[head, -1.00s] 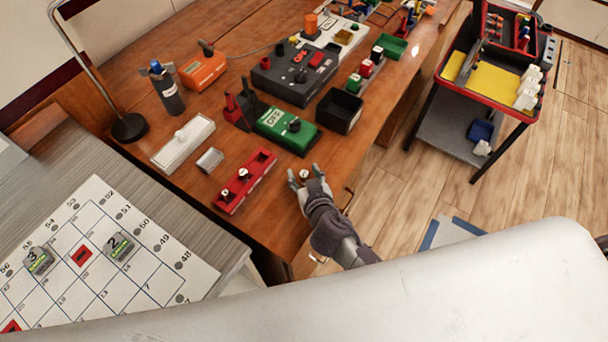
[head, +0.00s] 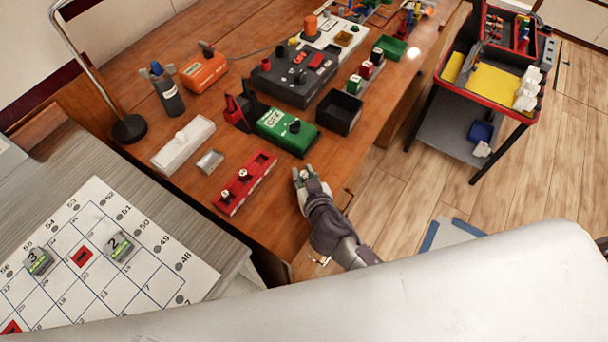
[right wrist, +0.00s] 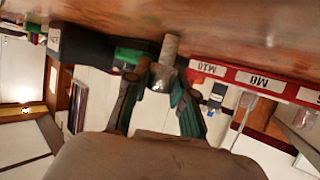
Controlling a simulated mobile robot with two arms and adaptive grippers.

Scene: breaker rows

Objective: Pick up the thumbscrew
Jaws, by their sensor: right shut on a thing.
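My right gripper (head: 305,175) is at the near right edge of the wooden table, to the right of the red rack. Its fingers are shut on the thumbscrew. In the right wrist view the thumbscrew (right wrist: 168,50) is a grey metal cylinder between the two fingertips, with its shank toward the table surface. In the head view the fingers mostly hide it. I cannot tell whether it touches the table. The red rack (head: 261,164) holds two knobs with pale tops, and its labels M10 and M8 show in the right wrist view (right wrist: 240,77). My left gripper is out of view.
A green box (head: 285,132) marked OFF and a black open bin (head: 339,112) stand behind my right gripper. A small metal tray (head: 210,161) and a white block (head: 183,145) lie left of it. A tool cart (head: 463,111) stands right, beyond open floor.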

